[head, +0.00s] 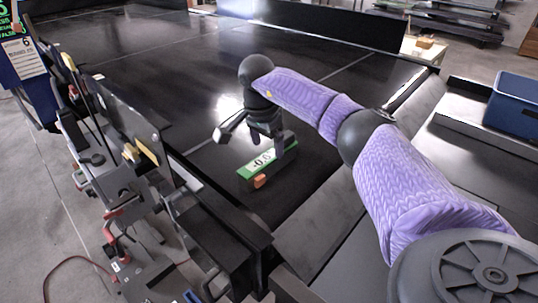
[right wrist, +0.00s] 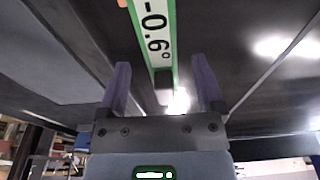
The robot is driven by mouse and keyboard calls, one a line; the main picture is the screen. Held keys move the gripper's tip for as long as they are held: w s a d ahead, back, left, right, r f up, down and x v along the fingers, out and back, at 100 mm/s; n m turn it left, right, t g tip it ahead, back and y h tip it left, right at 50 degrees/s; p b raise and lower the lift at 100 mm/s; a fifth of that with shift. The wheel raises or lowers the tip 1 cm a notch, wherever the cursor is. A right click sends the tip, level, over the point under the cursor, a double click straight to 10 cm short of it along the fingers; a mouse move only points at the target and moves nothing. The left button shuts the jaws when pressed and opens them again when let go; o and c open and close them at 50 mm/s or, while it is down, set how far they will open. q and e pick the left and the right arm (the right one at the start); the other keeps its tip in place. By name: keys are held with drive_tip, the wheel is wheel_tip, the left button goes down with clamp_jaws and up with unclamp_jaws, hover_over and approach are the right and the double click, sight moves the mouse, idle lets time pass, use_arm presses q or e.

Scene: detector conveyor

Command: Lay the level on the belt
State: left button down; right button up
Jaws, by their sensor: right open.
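The level (head: 256,168) is a green-edged bar with a white face reading -0.6° and an orange piece at its lower edge. It rests on the dark belt (head: 215,102) near the belt's front end. My right gripper (head: 269,147) is just above and behind it, open. In the right wrist view, the level (right wrist: 157,40) runs lengthwise into the gap between the spread fingers of the right gripper (right wrist: 160,64), with a space on either side. I cannot tell whether any finger touches it. My left gripper is not in view.
A rack of clamps and tools (head: 115,185) stands along the belt's left side. A blue bin (head: 514,104) sits on a surface at the right. A dark upright panel (head: 330,25) borders the far side. Most of the belt behind the level is clear.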

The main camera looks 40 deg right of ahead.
sight(264, 159)
wheel_tip(264, 159, up, 8)
drive_tip(key=a, duration=0.1)
drive_tip(key=shift+f, duration=0.15)
